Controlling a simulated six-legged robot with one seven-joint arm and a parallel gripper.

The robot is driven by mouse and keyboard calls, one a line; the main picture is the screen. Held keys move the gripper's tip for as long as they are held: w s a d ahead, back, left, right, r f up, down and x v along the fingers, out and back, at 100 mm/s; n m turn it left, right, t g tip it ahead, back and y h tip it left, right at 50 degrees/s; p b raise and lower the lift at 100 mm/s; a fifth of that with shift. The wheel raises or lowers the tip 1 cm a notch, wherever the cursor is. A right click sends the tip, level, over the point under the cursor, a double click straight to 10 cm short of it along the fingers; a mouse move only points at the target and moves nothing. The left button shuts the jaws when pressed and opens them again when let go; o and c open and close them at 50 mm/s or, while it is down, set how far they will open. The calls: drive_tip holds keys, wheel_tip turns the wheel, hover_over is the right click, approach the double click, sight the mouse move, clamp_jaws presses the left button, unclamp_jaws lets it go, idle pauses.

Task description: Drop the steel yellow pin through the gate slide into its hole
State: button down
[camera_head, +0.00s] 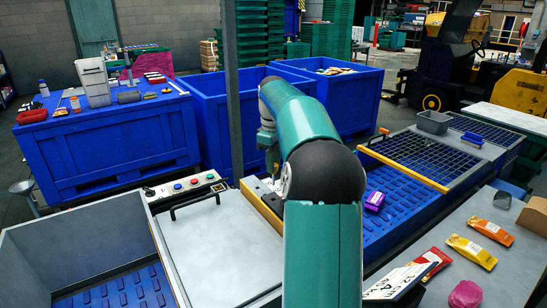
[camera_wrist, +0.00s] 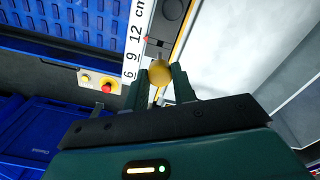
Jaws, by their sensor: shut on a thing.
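In the wrist view, my gripper (camera_wrist: 160,78) is shut on the round yellow head of the pin (camera_wrist: 159,72). A dark green finger sits on each side of the head. Most of the pin's steel shank is hidden, and I cannot tell whether its tip is in a hole. Just beyond is the gate slide area (camera_wrist: 165,27), a dark strip beside a white centimetre scale (camera_wrist: 138,35) with a red mark at its edge.
A control panel (camera_head: 185,188) with coloured buttons lies left of the gate. A grey lid (camera_head: 220,245) is in front. A blue slotted bed with a purple packet (camera_head: 374,200) lies right of my arm. A side table (camera_head: 500,270) holds several food packets.

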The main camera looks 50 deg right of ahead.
sight(273, 176)
drive_tip(key=shift+f, duration=2.1)
drive_tip(key=shift+f, duration=2.85)
drive_tip(key=shift+r, duration=0.1)
drive_tip(key=shift+r, duration=2.4)
drive_tip(key=shift+f, duration=0.15)
idle(0.4)
